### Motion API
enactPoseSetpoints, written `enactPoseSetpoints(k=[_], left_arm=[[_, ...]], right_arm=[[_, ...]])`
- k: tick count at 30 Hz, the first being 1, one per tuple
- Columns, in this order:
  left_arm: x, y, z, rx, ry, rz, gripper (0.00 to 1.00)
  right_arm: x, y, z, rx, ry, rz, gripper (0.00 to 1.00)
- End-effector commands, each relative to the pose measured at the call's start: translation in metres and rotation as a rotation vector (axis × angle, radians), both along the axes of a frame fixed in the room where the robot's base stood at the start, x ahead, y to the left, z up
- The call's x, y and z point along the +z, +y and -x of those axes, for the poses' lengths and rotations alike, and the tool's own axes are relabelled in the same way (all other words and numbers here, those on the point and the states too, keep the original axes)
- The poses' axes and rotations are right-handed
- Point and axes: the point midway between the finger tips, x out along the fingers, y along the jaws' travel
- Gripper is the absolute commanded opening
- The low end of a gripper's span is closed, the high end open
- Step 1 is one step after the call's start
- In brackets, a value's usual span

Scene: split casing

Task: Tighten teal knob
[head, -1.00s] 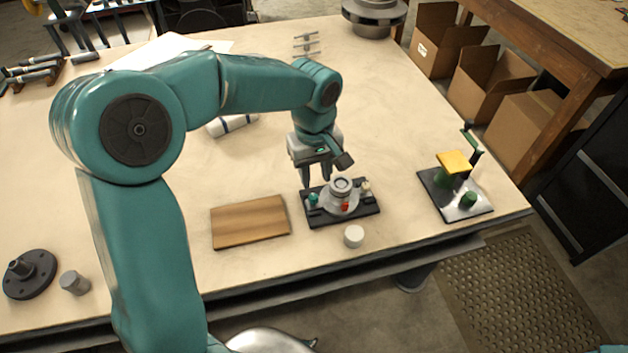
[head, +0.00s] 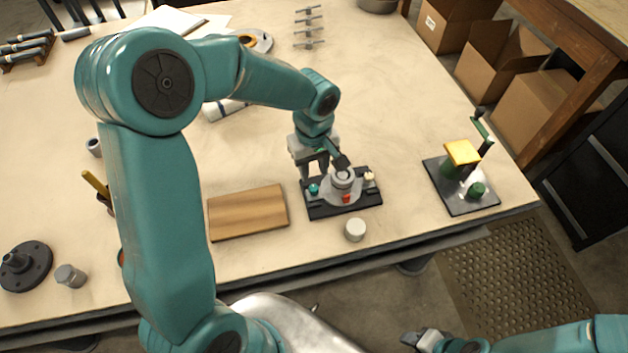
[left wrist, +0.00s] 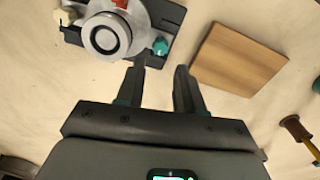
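The teal knob (head: 314,189) sits at the left end of a black base plate (head: 330,211). In the left wrist view the teal knob (left wrist: 160,46) is just ahead of the fingertips. A grey round casing (head: 342,182) with a red part on its front stands mid-plate, and a cream knob (head: 369,177) is at the right end. My left gripper (head: 314,176) points down behind and above the teal knob. In the wrist view the left gripper (left wrist: 161,66) is open, its fingers apart with nothing between them. My right gripper (head: 424,338) is low at the right, far from the plate.
A wooden board (head: 248,212) lies left of the plate. A white round cap (head: 355,229) stands in front, near the table edge. A stand with a yellow block (head: 462,152) and green knob is to the right. Bare table separates it from the plate.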

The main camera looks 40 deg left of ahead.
Motion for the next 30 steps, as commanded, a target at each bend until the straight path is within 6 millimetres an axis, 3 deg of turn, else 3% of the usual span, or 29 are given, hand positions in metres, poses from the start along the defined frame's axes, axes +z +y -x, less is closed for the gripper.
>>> enactPoseSetpoints(k=[3,9,22,25,26,30], left_arm=[[-0.028,0.0,0.0,0.0,0.005,0.001,0.37],[-0.059,0.0,-0.002,0.0,0.003,0.001,0.37],[-0.071,0.001,-0.004,0.001,-0.001,0.001,0.37],[-0.071,0.001,-0.004,0.001,-0.001,0.001,0.04],[-0.071,0.001,-0.004,0.001,-0.001,0.001,0.0],[-0.071,0.001,-0.004,0.0,-0.002,0.001,0.0]], right_arm=[[0.002,0.0,0.0,0.0,0.0,0.0,0.43],[0.004,0.0,0.0,0.0,0.0,0.0,0.43],[0.004,0.0,0.0,0.0,0.0,0.0,0.43],[0.004,0.0,0.0,0.0,0.0,0.0,0.43],[0.004,0.0,0.0,0.0,0.0,0.0,0.43],[0.004,0.0,0.0,0.0,0.0,0.0,0.43]])
